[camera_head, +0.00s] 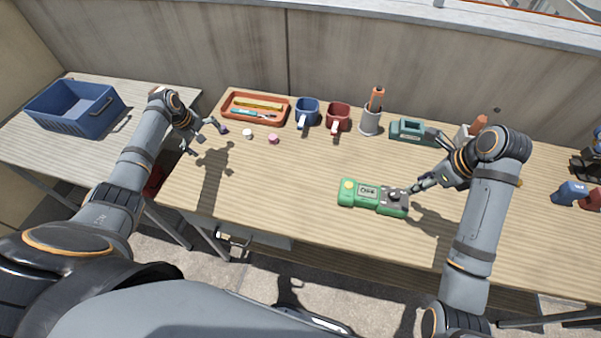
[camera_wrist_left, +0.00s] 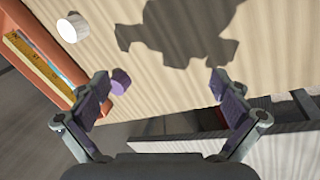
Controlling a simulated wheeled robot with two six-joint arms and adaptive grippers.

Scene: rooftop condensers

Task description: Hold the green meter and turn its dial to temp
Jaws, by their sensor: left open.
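The green meter (camera_head: 358,201) lies flat on the wooden table, right of centre in the head view. It has a yellow button at its left end, a small display that appears to read OFF, and a dark dial (camera_head: 394,195) toward its right end. My right gripper (camera_head: 413,187) reaches in from the right, with its fingertips at the meter's right end close to the dial. Contact and the finger gap are too small to tell. My left gripper (camera_head: 204,137) is open and empty above the table's left part; its spread fingers also show in the left wrist view (camera_wrist_left: 158,88).
An orange tray (camera_head: 284,119), blue mug (camera_head: 307,112), red mug (camera_head: 338,118), grey cup (camera_head: 370,121) and teal device (camera_head: 407,131) line the back. White (camera_head: 248,133) and pink (camera_head: 273,139) small pieces lie near the tray. A blue crate (camera_head: 80,122) stands left. The table's middle is clear.

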